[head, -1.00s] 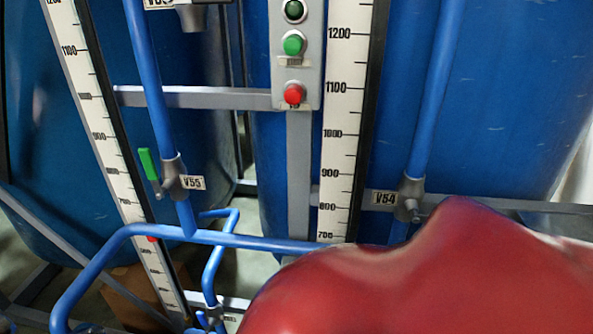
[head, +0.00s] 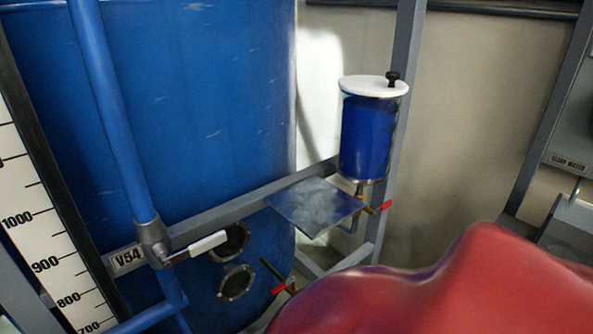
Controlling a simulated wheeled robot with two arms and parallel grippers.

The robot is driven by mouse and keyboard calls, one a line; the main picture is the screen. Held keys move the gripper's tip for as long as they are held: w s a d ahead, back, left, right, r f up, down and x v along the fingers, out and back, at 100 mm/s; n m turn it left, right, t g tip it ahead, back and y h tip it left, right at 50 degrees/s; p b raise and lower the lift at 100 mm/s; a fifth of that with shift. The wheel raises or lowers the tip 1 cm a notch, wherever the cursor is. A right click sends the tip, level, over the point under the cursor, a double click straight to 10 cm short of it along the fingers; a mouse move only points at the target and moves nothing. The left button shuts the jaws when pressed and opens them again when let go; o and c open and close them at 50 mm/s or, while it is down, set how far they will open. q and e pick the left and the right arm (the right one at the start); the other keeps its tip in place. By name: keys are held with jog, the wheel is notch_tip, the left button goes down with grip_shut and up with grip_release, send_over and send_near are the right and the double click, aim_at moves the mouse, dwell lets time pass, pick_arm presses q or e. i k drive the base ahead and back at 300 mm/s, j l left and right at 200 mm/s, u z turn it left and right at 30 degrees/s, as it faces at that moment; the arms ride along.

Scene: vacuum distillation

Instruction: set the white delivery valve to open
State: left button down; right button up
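A valve with a white lever handle (head: 205,244) sits on the blue vertical pipe at the left of the head view, beside the label V54 (head: 128,258). Its grey body (head: 152,240) is in line with the pipe. The white lever points right and slightly up, across the pipe rather than along it. No gripper touches it in this view. Neither my left nor my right gripper shows. A large red rounded shape fills the bottom right and hides what is behind it.
A blue tank (head: 200,110) stands behind the pipe. A blue canister with a white lid (head: 372,87) is mounted on a grey post, with a red-handled tap (head: 386,206) below. A flat plate (head: 314,207) juts out beside it. Another red-handled valve (head: 280,288) sits lower. A measuring scale (head: 40,225) stands left.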

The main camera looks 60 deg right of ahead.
aim_at(195, 250)
jog(key=z, duration=1.2)
